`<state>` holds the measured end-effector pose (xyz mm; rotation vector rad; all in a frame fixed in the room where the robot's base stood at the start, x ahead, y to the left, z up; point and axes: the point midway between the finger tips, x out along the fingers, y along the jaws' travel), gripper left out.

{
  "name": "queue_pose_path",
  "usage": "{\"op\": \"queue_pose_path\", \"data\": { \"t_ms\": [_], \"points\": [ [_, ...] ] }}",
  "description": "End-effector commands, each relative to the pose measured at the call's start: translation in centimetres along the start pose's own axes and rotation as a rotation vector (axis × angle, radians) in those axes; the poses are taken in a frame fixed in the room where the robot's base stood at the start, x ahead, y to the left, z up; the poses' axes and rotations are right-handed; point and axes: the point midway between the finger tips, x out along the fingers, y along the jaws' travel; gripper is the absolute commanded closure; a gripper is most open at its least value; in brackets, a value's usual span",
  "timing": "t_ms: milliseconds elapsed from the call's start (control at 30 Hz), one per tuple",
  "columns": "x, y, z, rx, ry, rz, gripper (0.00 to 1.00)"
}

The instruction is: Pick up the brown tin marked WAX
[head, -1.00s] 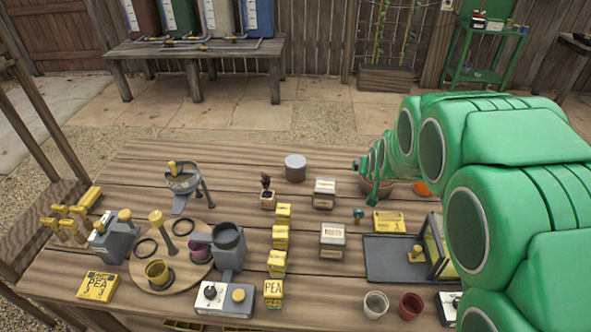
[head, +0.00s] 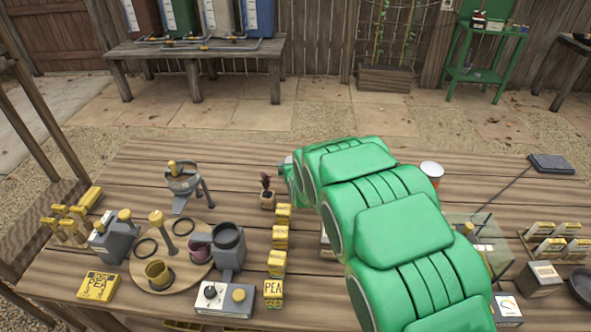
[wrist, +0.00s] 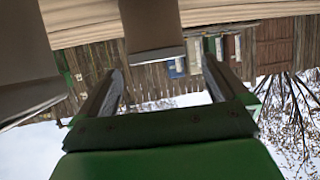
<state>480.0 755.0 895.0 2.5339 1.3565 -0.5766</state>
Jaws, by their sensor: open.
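No WAX lettering can be read in either view. In the wrist view my gripper (wrist: 160,68) is open and empty. A pale brown-sided container (wrist: 153,28) shows beyond the fingertips, between their lines. A larger, similar one (wrist: 22,50) is close at the left edge. I cannot tell whether either is the WAX tin. In the head view my green arm hides the gripper and much of the middle of the table. A square brown-grey tin (head: 540,277) with a pale label stands at the right; its lettering is too small to read.
Yellow seed boxes (head: 277,262) stand in a row left of my arm, with a small potted plant (head: 267,192) behind. A grey machine (head: 228,252) is farther left. A glass-sided case (head: 490,240) and a red-and-white cup (head: 431,172) are right of my arm.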

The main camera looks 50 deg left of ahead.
Motion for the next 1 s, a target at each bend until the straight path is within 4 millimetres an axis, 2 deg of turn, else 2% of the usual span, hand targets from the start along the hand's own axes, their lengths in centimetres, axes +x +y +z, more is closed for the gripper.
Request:
{"op": "queue_pose_path", "data": {
  "t_ms": [200, 567, 1000],
  "points": [
    [1.6, 0.1, 0.3, 0.002, -0.005, 0.001, 0.0],
    [3.0, 0.2, 0.0, 0.002, 0.0, 0.001, 0.0],
    [6.7, 0.3, 0.1, 0.002, -0.002, 0.001, 0.0]
  ]
}}
